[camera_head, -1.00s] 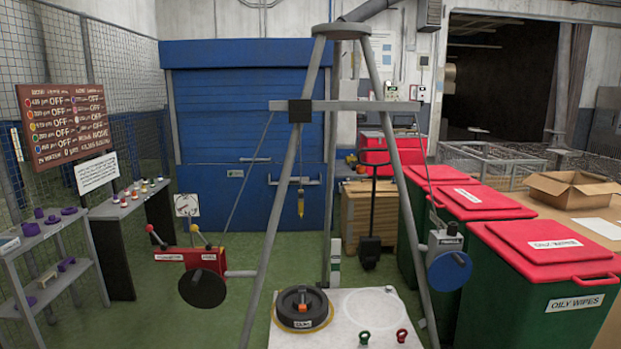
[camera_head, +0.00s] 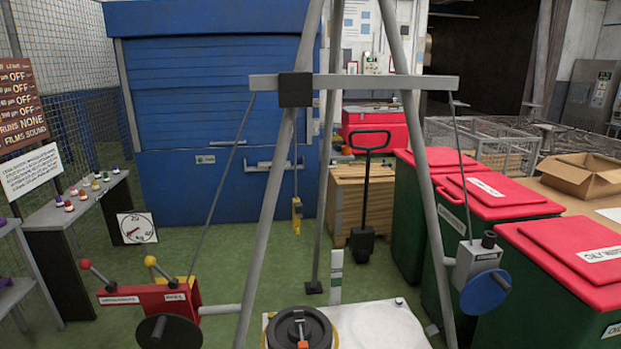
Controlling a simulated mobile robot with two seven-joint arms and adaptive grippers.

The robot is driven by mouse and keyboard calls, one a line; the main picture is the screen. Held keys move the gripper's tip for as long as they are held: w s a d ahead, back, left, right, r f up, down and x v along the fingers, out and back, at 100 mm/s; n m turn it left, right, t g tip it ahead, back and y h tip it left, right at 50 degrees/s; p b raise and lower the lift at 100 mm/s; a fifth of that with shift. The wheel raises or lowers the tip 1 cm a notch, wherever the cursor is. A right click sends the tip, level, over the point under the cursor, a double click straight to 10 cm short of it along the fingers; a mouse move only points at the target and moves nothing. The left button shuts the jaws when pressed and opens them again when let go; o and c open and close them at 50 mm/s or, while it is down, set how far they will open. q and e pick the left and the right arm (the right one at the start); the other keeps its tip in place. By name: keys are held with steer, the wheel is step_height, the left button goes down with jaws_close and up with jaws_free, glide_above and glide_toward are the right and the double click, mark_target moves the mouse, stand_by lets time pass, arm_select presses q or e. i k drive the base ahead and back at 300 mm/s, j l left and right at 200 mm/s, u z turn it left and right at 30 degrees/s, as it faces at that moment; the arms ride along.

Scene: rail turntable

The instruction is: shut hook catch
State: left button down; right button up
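A small yellow hook (camera_head: 297,214) hangs upright on a thin line inside the tall grey tripod frame (camera_head: 268,230), in front of the blue shutter. It is too small to tell whether its catch is open or shut. Below it, a round black weight (camera_head: 276,330) with an orange and grey fitting (camera_head: 300,324) on top stands on the white platform (camera_head: 380,325). The hook hangs well above the weight and apart from it. Neither of my grippers shows in the head view.
A red winch box with levers (camera_head: 150,298) is on the left leg, and a grey unit with a blue disc (camera_head: 482,272) on the right leg. Red-lidded green bins (camera_head: 490,200) stand at right. A dark bench (camera_head: 80,212) stands at left. Green floor lies open between.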

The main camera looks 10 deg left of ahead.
mark_target(298, 207)
steer(key=i+j+z, duration=0.4)
steer(key=i+j, duration=0.4)
steer(key=j, duration=0.15)
